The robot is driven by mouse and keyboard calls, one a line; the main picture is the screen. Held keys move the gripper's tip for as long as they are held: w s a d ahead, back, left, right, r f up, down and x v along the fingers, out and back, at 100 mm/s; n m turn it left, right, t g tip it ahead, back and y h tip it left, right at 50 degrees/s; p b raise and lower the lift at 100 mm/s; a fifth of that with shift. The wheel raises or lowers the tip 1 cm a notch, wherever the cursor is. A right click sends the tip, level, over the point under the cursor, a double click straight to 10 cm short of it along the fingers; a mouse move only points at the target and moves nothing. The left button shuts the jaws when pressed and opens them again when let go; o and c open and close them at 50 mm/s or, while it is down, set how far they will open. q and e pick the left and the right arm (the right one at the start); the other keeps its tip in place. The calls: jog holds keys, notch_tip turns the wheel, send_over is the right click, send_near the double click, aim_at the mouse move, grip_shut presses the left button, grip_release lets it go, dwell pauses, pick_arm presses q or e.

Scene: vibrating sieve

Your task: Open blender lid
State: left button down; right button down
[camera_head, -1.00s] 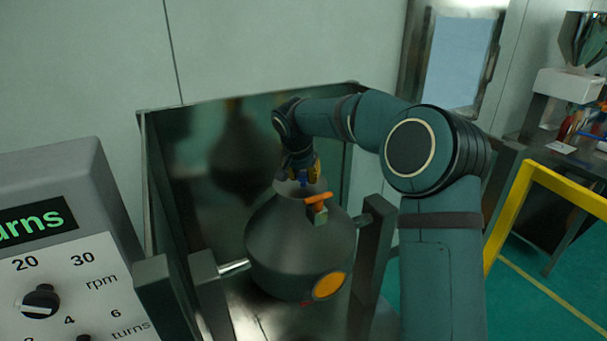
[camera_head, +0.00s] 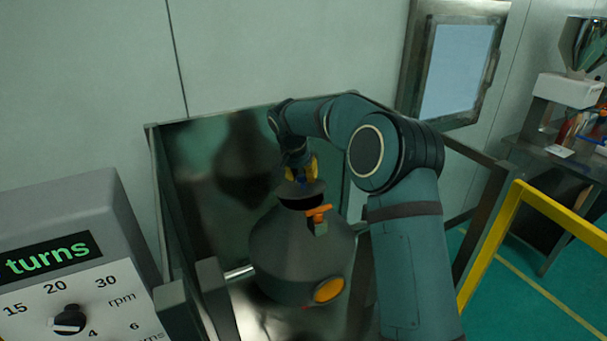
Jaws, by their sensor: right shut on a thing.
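The dark grey blender (camera_head: 300,258) is a rounded vessel with an orange disc low on its front and an orange-handled latch (camera_head: 319,213) at its neck. The grey lid (camera_head: 297,189) is raised and tilted, with the dark mouth of the vessel showing just below it. My right gripper (camera_head: 300,176), with yellow finger parts, points down and is shut on the lid's top. The fingertips are small and partly hidden. My left gripper is not in view.
A control box (camera_head: 65,250) with dials and a green display stands at the left. A metal-walled enclosure (camera_head: 165,220) surrounds the blender. A yellow rail (camera_head: 560,218) and a side bench with tools are at the right.

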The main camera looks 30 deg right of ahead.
aim_at(292, 190)
jog(key=shift+w+d+r+p, duration=0.15)
jog(key=shift+w+r+p, duration=0.75)
jog(key=shift+w+p, duration=0.25)
jog(key=shift+f, duration=0.15)
dwell(0.5)
jog(key=c, duration=0.6)
grip_release()
jog(key=shift+c, duration=0.2)
jog(key=shift+o, duration=0.3)
jog(key=shift+d, duration=0.1)
jog(key=v, duration=1.2)
jog(key=shift+s+f, duration=0.1)
